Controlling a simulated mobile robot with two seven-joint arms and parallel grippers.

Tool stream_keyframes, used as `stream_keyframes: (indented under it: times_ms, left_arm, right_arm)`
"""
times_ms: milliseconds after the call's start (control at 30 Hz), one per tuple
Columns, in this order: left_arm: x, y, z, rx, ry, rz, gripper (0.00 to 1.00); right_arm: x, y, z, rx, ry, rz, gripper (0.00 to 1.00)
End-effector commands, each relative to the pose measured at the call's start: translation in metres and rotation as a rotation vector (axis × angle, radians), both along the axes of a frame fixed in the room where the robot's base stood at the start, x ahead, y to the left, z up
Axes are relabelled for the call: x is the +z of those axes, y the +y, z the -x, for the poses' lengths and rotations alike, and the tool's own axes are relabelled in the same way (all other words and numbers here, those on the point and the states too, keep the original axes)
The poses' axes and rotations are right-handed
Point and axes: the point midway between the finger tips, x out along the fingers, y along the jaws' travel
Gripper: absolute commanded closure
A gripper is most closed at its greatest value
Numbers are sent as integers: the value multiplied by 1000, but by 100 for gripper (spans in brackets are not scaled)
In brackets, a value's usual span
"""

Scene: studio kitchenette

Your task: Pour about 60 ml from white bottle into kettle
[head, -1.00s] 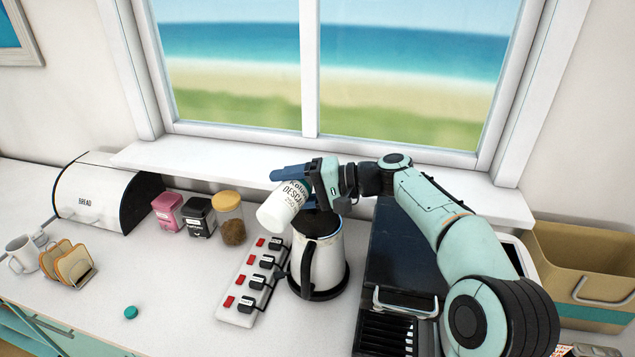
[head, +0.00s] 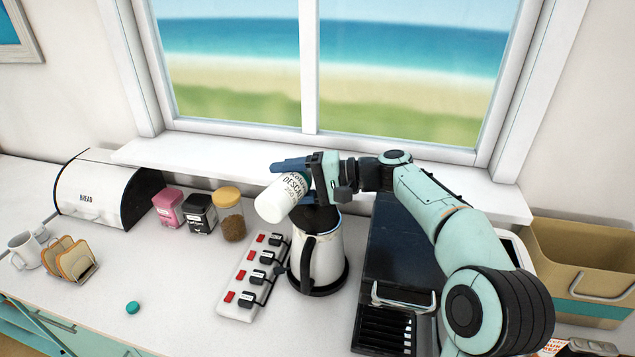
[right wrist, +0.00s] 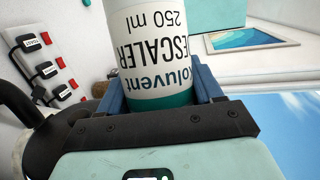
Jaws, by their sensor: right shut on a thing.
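The white bottle (head: 274,203), labelled descaler 250 ml, is held tilted in my right gripper (head: 296,167), above and a little left of the kettle. In the right wrist view the bottle (right wrist: 160,60) sits between the two blue fingers of my right gripper (right wrist: 165,95). The kettle (head: 325,258) is white and silver with a black handle and stands on a dark round base. Its black top lies just below the bottle and gripper, partly hidden by them. I cannot see any liquid flowing. My left gripper is not in view.
A power strip (head: 240,300) with several plugs lies left of the kettle. A teal cap (head: 132,308) lies on the counter. Jars (head: 229,222), a bread bin (head: 92,195), a toast rack (head: 76,264) and a mug (head: 24,249) stand further left. A dark appliance (head: 390,262) is right of the kettle.

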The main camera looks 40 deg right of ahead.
Motion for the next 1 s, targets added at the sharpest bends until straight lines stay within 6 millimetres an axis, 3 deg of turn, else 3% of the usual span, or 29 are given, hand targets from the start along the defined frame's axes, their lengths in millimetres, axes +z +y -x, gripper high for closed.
stream_keyframes:
  times_ms: [1000]
  left_arm:
    - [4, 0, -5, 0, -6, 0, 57]
  right_arm:
    - [4, 2, 0, 1, 19, -44, 71]
